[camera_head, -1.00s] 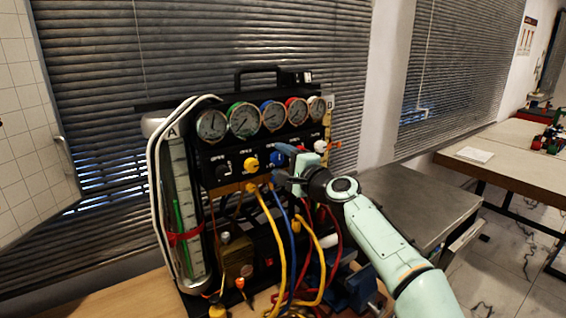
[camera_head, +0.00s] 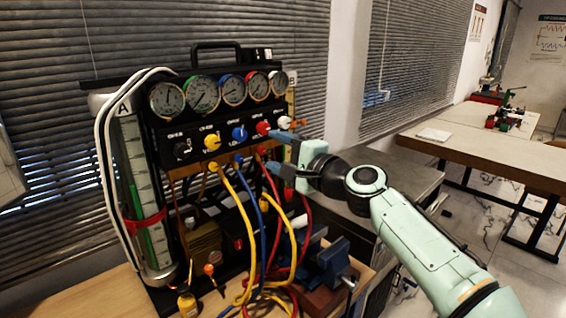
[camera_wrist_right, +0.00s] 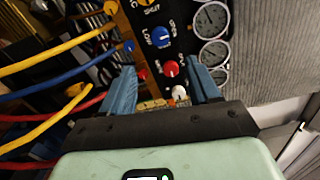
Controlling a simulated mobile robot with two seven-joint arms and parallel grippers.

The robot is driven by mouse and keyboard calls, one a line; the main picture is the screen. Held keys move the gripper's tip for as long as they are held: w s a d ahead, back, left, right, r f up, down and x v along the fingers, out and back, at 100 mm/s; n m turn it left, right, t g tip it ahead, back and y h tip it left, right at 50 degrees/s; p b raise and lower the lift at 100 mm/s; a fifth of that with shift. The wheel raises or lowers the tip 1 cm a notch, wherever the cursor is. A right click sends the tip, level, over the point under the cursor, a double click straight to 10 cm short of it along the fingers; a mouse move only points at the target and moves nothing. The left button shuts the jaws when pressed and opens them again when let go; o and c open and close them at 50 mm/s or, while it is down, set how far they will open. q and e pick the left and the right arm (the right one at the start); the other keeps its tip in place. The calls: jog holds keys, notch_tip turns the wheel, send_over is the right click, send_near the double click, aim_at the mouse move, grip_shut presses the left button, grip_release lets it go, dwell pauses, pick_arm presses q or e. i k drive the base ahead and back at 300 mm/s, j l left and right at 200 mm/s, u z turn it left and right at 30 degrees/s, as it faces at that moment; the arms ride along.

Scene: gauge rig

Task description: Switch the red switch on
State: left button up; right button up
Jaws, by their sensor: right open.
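A red knob (camera_head: 263,129) sits on the black panel of the gauge rig, between a blue knob (camera_head: 239,133) and a white knob (camera_head: 284,122). A small red part (camera_head: 237,243), possibly a switch, shows low inside the rig behind the hoses; its setting is unreadable. My right gripper (camera_head: 279,153) is open and empty, just right of and below the red knob, its blue fingers toward the panel. In the right wrist view the red knob (camera_wrist_right: 171,69) lies ahead between the two spread fingers, apart from them. My left gripper is not in view.
Yellow, blue and red hoses (camera_head: 240,205) hang in front of the rig below the panel. A blue vise (camera_head: 325,262) stands at the lower right. A row of gauges (camera_head: 233,90) tops the panel. A clear tube with a red band (camera_head: 145,221) stands at left.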

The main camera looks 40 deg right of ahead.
aim_at(238, 245)
jog(key=k+l, duration=0.1)
jog(key=k, duration=0.9)
